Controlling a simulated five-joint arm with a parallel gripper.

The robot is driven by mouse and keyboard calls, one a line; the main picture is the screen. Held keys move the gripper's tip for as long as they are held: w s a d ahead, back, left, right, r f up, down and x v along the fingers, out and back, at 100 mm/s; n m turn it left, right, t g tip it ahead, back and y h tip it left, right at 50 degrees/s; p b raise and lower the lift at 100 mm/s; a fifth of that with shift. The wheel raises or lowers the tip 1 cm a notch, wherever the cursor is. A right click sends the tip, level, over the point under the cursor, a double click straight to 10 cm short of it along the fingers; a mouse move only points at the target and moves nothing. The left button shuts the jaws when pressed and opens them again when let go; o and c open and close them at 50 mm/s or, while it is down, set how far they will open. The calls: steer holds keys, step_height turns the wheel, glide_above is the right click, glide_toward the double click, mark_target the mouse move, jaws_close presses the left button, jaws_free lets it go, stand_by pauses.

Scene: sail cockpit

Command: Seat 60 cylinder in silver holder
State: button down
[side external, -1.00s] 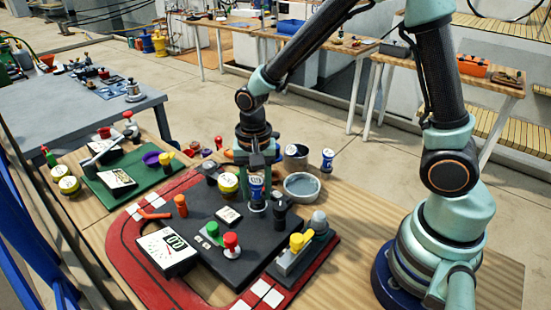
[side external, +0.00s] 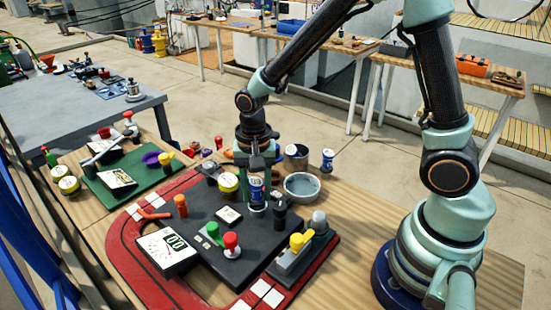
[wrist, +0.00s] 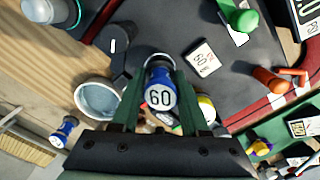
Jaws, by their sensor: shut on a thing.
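My gripper (side external: 258,178) is shut on the blue 60 cylinder (side external: 257,192), which has a white band and hangs upright between the green fingers. In the wrist view the cylinder's white end marked 60 (wrist: 160,98) faces the camera, between the fingertips (wrist: 158,85). The silver holder (side external: 257,208) shows just below the cylinder on the dark panel, mostly hidden. The cylinder is over or in the holder; I cannot tell whether it is fully down. A white card marked 60 (wrist: 202,60) lies beside it on the panel.
A black knob (side external: 280,210) stands close to the right of the cylinder. A round grey dish (side external: 301,187) and another blue cylinder (side external: 327,160) are behind right. A yellow-and-white container (side external: 229,186) is close on the left. Red and green knobs (side external: 231,242) stand in front.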

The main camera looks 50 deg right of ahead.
steer(key=shift+f, duration=0.4)
steer(key=c, duration=0.7)
jaws_free()
steer(key=shift+r, duration=5.45)
steer(key=s+d+r+n+t, duration=0.2)
steer(key=n, duration=0.1)
steer(key=s+d+r+n+t, duration=0.1)
steer(key=s+d+r+n, duration=0.1)
steer(key=r+n, duration=0.1)
steer(key=s+d+r+n+t, duration=0.2)
steer(key=s+d+n, duration=0.1)
steer(key=shift+r+n+t, duration=0.3)
steer(key=shift+r, duration=0.05)
